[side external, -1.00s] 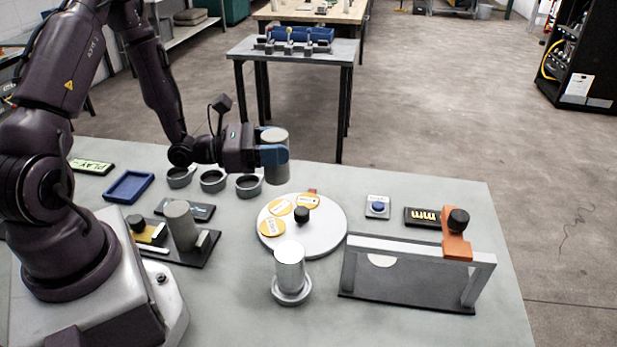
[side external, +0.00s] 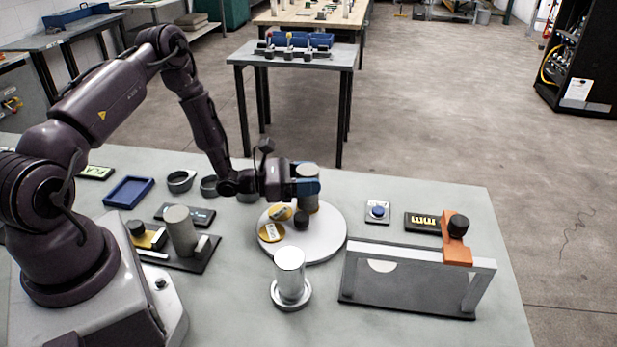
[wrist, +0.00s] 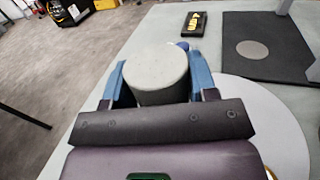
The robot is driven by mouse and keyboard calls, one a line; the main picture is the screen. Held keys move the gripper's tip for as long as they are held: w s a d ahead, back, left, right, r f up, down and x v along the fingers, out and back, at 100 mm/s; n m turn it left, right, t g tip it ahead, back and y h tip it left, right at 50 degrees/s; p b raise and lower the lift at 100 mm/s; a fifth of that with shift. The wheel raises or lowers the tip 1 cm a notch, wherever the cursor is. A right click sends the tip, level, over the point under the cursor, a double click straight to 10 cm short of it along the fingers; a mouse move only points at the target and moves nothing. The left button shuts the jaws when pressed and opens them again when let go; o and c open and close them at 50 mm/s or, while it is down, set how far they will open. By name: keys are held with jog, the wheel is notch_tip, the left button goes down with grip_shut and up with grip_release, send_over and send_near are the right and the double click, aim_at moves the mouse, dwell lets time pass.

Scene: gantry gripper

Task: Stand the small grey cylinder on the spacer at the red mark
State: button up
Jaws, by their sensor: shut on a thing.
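My gripper (side external: 307,187) has its blue fingers shut on a grey cylinder (side external: 308,174), held upright over the far side of a round white turntable (side external: 320,240). In the wrist view the cylinder (wrist: 157,72) sits between both blue fingers. Two yellow spacers (side external: 271,233) with labels lie on the turntable's left part, near a black central knob (side external: 302,222). The third spacer and the red mark at the far rim are mostly or fully hidden behind the cylinder and gripper. I cannot tell whether the cylinder's bottom touches a spacer.
Another grey cylinder (side external: 180,232) stands on a black tray at left. A shiny cylinder (side external: 290,272) stands on a round base in front of the turntable. A grey frame (side external: 418,258) with an orange clamp (side external: 456,242) stands at right. A blue button box (side external: 377,211) lies behind it.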

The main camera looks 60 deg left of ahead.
jog(key=o, duration=1.2)
jog(key=shift+f, duration=0.1)
